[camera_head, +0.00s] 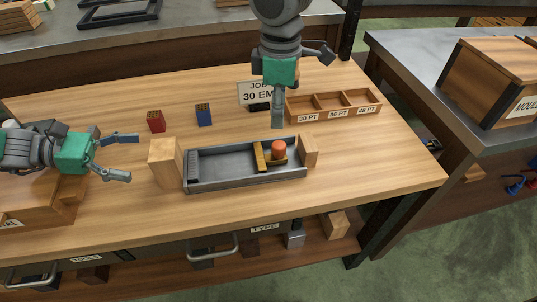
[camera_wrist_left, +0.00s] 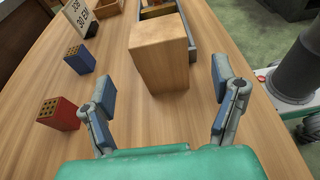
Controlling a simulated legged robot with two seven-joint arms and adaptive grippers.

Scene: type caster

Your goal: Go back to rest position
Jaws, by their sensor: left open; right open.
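My left gripper (camera_head: 126,156) is open and empty above the left part of the table; its two fingers also show in the left wrist view (camera_wrist_left: 165,108). A wooden block (camera_head: 165,162) stands to its right, beyond the fingertips in the left wrist view (camera_wrist_left: 160,55). My right gripper (camera_head: 300,88) is above the back of the table, near the job sign; one finger points down and the other reaches out to the right. Nothing shows between its fingers.
A grey metal tray (camera_head: 222,176) holds a yellow-brown piece (camera_head: 260,157) and an orange cylinder (camera_head: 278,149). A red block (camera_head: 156,121) and a blue block (camera_head: 203,115) stand behind it. A labelled three-compartment wooden tray (camera_head: 335,114) is at back right. The table's front right is clear.

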